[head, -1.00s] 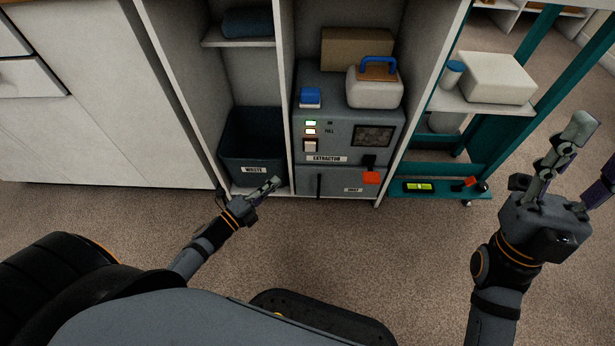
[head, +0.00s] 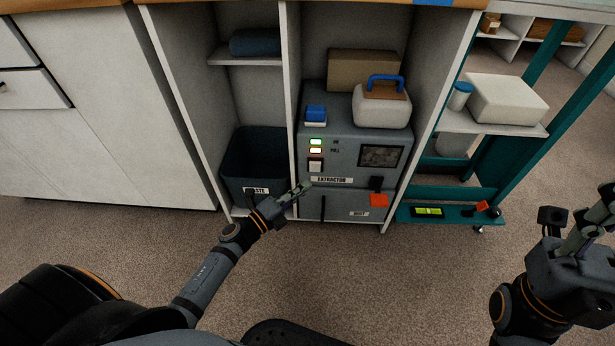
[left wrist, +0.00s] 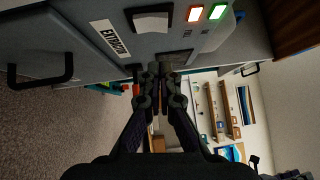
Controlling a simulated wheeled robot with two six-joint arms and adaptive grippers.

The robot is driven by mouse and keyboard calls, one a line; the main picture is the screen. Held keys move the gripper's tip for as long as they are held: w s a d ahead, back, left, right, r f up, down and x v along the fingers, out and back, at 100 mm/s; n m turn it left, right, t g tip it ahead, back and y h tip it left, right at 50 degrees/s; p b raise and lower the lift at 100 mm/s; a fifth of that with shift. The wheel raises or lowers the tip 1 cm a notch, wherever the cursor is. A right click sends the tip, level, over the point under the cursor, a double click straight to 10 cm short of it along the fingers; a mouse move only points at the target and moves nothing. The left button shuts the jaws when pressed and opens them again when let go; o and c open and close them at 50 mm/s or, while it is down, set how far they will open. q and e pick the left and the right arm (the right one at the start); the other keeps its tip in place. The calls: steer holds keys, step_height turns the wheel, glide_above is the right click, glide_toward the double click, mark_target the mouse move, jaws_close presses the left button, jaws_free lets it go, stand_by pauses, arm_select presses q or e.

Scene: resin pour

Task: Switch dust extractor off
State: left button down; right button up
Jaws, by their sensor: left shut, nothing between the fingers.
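The grey dust extractor (head: 338,150) stands in the cabinet bay, its label reading EXTRACTOR. Its white rocker switch (head: 316,165) sits below a lit green lamp (head: 316,142) and a lit orange lamp (head: 316,151). My left gripper (head: 304,187) is shut and empty, just below and left of the switch in the head view. In the left wrist view the switch (left wrist: 151,20) lies beyond the closed fingertips (left wrist: 160,70), with no contact visible. Which way the switch is set I cannot tell. My right gripper (head: 592,220) is at the right edge, partly cut off.
A waste bin (head: 250,155) stands left of the extractor behind a divider. A blue-handled case (head: 381,105) and a blue-topped item (head: 316,115) sit on the extractor. A teal cart (head: 455,195) stands at right. The carpet in front is clear.

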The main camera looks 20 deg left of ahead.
mark_target(316, 165)
arm_select(q)
steer(key=w, duration=0.2)
steer(key=w+b, duration=0.1)
steer(key=w, duration=0.2)
steer(key=shift+r, duration=0.2)
steer(key=shift+w+a+r+b, duration=0.1)
steer(key=shift+w+b, duration=0.05)
steer(key=shift+b, duration=0.15)
steer(key=shift+w+r+p, duration=0.2)
steer(key=shift+r+p, duration=0.15)
steer(key=shift+p, duration=0.1)
steer(key=shift+a+f, duration=0.1)
steer(key=shift+f, duration=0.05)
